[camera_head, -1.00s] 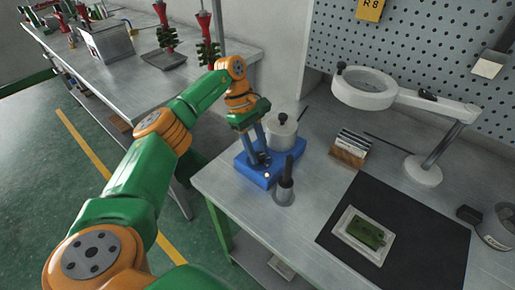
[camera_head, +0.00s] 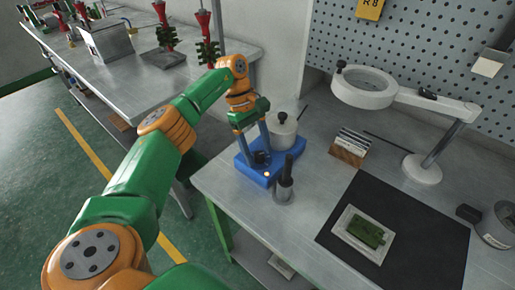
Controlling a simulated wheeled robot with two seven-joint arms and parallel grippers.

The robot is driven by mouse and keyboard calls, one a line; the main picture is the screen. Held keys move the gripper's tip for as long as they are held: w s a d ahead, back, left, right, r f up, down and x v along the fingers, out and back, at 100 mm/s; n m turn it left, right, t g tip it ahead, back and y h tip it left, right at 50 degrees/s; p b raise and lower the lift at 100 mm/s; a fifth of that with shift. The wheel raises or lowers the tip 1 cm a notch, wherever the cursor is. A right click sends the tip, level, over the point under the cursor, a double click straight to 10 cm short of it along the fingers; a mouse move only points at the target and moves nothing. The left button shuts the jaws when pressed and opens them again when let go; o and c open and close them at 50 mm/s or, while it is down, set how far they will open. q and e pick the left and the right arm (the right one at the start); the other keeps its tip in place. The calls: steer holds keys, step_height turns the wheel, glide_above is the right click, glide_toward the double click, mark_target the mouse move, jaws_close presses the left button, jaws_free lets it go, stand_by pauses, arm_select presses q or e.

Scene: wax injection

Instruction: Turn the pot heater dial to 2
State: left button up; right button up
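The pot heater (camera_head: 289,158) is a blue base on the near left of the workbench, with a lidded metal pot (camera_head: 283,130) on its back part. A small dark dial (camera_head: 261,157) sits on its front part, and a small yellow light shows at its front corner. My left gripper (camera_head: 254,154) points down over the front of the heater, its two grey fingers spread apart. The fingertips are at about the dial's height, on either side of or just beside it; contact is too small to tell. The dial's number marks are not readable. My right gripper is not in view.
A dark-handled tool in a metal cup (camera_head: 284,186) stands close in front of the heater. A magnifier lamp (camera_head: 365,88), a card holder (camera_head: 347,151) and a black mat (camera_head: 336,232) with a white tray (camera_head: 345,219) lie to the right. A second bench (camera_head: 130,85) stands at the left.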

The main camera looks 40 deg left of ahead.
arm_select(q)
steer(key=v, duration=0.5)
steer(key=shift+a+r+p, duration=0.1)
steer(key=shift+r+p, duration=0.6)
steer(key=shift+p, duration=0.25)
steer(key=shift+a+r+p, duration=0.3)
steer(key=shift+p, duration=0.25)
